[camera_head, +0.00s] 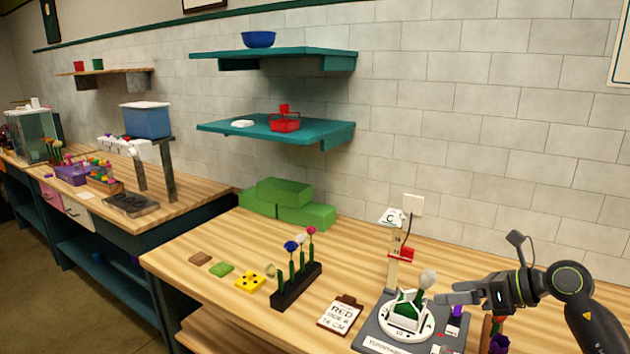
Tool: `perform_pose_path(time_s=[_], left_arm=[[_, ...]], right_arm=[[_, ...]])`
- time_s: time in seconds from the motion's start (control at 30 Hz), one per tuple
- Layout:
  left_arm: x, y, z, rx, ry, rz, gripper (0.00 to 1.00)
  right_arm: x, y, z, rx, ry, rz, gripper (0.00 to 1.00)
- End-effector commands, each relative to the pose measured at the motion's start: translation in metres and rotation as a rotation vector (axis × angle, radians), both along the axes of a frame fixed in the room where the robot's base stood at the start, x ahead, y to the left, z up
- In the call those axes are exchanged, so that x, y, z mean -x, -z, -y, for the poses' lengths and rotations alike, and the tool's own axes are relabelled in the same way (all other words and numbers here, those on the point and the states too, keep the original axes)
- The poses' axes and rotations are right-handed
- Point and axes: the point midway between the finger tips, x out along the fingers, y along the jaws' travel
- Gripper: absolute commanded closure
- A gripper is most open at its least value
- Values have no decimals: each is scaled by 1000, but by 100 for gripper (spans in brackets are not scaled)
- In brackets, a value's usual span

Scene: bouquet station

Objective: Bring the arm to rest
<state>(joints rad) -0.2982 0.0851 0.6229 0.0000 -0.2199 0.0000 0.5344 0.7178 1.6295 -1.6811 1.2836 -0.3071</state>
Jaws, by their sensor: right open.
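My right gripper (450,293) comes in from the right side of the head view. It is open, with its fingers pointing left above the right part of the grey station base. A white round turntable (408,328) sits on that base and carries a green and white wrapped piece (406,304). A pale round flower head (428,277) shows just beyond the fingertips; whether they touch it I cannot tell. My left gripper is not in view.
A black rack (297,287) holds several flowers. A clipboard (340,314) lies beside the base. A post with a card marked C (392,217) stands behind. Purple and orange items (498,343) are below my right arm. Green blocks (285,203) lie against the wall.

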Motion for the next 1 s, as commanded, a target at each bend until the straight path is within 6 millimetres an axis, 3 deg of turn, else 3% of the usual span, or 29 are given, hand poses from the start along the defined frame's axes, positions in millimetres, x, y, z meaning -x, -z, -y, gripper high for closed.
perform_pose_path(time_s=[0.1, 0.27, 0.37, 0.57, 0.77, 1.0], left_arm=[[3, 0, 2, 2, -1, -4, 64], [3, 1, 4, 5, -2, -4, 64], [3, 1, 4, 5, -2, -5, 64], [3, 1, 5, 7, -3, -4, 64], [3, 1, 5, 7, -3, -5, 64], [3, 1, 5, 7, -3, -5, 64]], right_arm=[[10, -6, -30, -244, 27, 53, 19], [24, -26, -47, -595, 119, 95, 19], [33, -36, -44, -817, 202, 96, 19], [52, -41, -13, -1246, 435, 53, 19], [76, -12, 36, -1634, 750, -48, 19], [127, 66, 83, -2000, 1236, -241, 19]])
